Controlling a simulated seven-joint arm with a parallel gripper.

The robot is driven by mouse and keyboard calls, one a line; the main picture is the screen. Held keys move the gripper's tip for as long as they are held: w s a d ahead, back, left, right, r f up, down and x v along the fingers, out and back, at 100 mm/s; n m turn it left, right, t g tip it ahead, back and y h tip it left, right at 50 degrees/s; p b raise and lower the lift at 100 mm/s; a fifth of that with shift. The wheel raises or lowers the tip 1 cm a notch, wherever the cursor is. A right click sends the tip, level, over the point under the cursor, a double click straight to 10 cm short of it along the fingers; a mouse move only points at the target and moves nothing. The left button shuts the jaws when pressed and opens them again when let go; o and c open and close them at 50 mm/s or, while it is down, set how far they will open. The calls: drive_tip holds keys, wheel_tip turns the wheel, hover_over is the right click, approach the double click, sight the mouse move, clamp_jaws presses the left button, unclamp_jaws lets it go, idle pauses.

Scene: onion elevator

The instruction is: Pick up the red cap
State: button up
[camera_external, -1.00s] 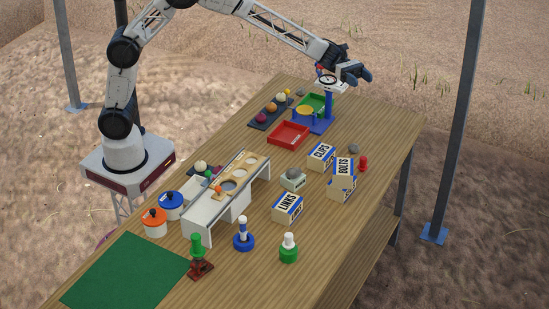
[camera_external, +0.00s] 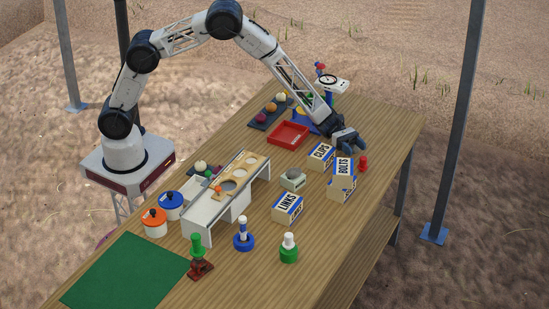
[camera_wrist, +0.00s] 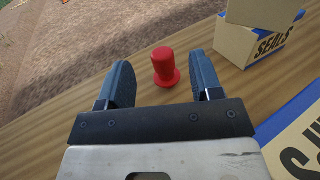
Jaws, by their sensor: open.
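The red cap (camera_external: 364,162) stands upright on the table near its right edge, beside the stacked boxes. In the wrist view the red cap (camera_wrist: 165,67) has a round top and a wider rim at its base. It shows ahead of my gripper (camera_wrist: 163,82), between the lines of the two fingers and nearer the right one. My gripper (camera_external: 350,142) is low over the table, a little behind and left of the cap in the external view. Its fingers are apart with nothing held between them.
The BOLTS box (camera_external: 344,169) sits on a SEALS box (camera_wrist: 252,45), right of the cap in the wrist view. The CLIPS box (camera_external: 321,157) is close to my gripper. A red tray (camera_external: 289,135) lies behind. The table's edge is close to the cap.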

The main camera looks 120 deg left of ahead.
sight(365, 169)
drive_tip(key=shift+f, duration=0.8)
drive_tip(key=shift+x, duration=1.3)
drive_tip(key=shift+x, duration=2.45)
drive_tip(key=c, duration=1)
